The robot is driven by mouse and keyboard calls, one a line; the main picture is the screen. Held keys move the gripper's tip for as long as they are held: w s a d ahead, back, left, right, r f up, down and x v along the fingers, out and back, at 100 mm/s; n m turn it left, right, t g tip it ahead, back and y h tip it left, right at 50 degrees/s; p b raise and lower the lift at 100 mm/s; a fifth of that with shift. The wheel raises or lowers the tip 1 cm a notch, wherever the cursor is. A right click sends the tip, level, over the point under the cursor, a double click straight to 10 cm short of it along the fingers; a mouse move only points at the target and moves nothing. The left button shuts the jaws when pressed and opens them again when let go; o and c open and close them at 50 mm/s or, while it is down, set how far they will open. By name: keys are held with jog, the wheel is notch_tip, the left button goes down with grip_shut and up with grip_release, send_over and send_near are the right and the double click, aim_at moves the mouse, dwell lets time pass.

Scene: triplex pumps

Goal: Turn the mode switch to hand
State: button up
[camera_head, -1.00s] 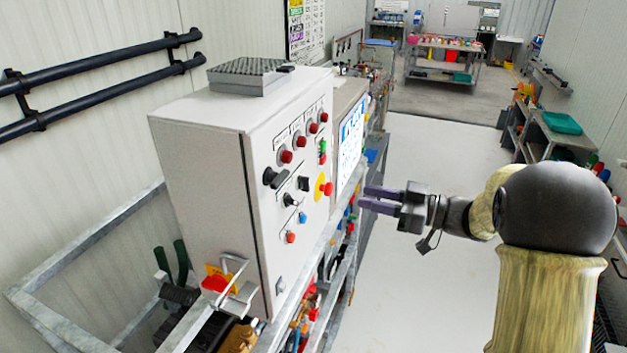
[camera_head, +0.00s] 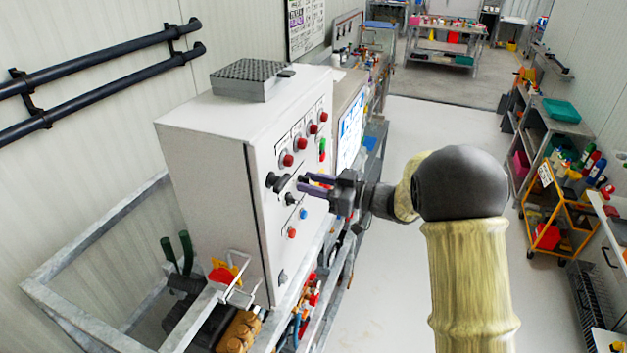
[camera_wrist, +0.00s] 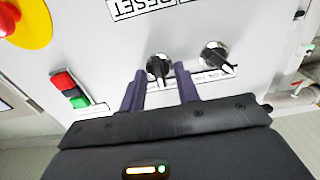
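The grey control cabinet (camera_head: 205,165) stands left of centre in the head view. My gripper (camera_head: 302,183) is in front of its panel, with its fingers apart. In the wrist view, my gripper (camera_wrist: 160,68) shows two separated fingers with a black rotary knob (camera_wrist: 158,66) with a pale pointer line between their tips. Contact with it cannot be told. A second black knob (camera_wrist: 216,55) sits to its right. Labels beside the knobs are too small to read, so which one is the mode switch is unclear. In the head view, a dark handle (camera_head: 282,183) and a small black knob (camera_head: 290,199) show near my fingers.
A red-and-yellow emergency stop (camera_wrist: 22,22) and a red/green button pair (camera_wrist: 70,90) lie left of the knobs in the wrist view. Blue (camera_head: 304,214) and red (camera_head: 291,232) buttons sit below my gripper. Open floor (camera_head: 440,125) lies to the right.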

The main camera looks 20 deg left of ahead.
grip_shut()
jog(key=shift+f+n+b, duration=0.2)
jog(key=shift+n+b, duration=0.2)
jog(key=shift+b, duration=0.55)
jog(key=shift+s+n+b, duration=0.15)
jog(key=shift+n+b, duration=3.85)
jog(key=shift+b, duration=2.35)
jog(key=shift+r, duration=0.1)
